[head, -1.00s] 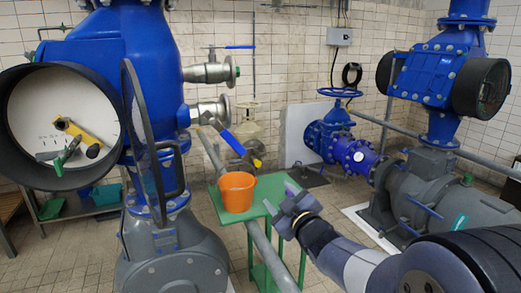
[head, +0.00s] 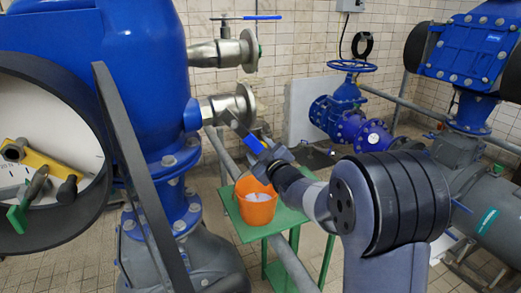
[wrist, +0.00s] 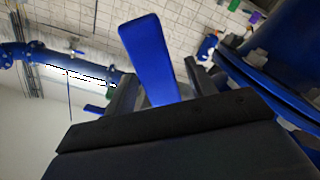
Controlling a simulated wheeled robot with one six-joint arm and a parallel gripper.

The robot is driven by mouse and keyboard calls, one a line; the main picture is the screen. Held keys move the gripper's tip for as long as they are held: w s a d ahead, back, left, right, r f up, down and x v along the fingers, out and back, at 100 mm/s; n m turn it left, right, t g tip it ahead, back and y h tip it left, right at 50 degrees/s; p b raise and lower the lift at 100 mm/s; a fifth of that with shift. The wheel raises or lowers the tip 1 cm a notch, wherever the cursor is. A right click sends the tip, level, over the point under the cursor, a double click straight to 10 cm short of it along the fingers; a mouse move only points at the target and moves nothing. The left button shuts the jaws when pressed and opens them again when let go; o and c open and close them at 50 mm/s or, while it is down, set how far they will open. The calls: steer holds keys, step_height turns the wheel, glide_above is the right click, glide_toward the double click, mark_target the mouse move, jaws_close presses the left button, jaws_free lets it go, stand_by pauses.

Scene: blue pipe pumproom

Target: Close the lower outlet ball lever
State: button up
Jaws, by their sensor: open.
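The lower outlet ball valve (head: 228,106) is a silver body on the side of the big blue housing. Its lever (head: 240,127) slants down to the right, with a blue grip whose end is partly hidden behind my gripper. My gripper (head: 264,155) is at the lever's lower end. In the wrist view, the blue lever grip (wrist: 148,55) stands up between the two fingers of my open gripper (wrist: 160,82). I cannot tell whether either finger touches it.
The upper outlet valve (head: 226,51) sits above, its blue lever (head: 250,17) level. An orange bucket (head: 257,208) stands on a green table (head: 290,222) just below my gripper.

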steer(key=shift+c, duration=0.5)
jaws_close()
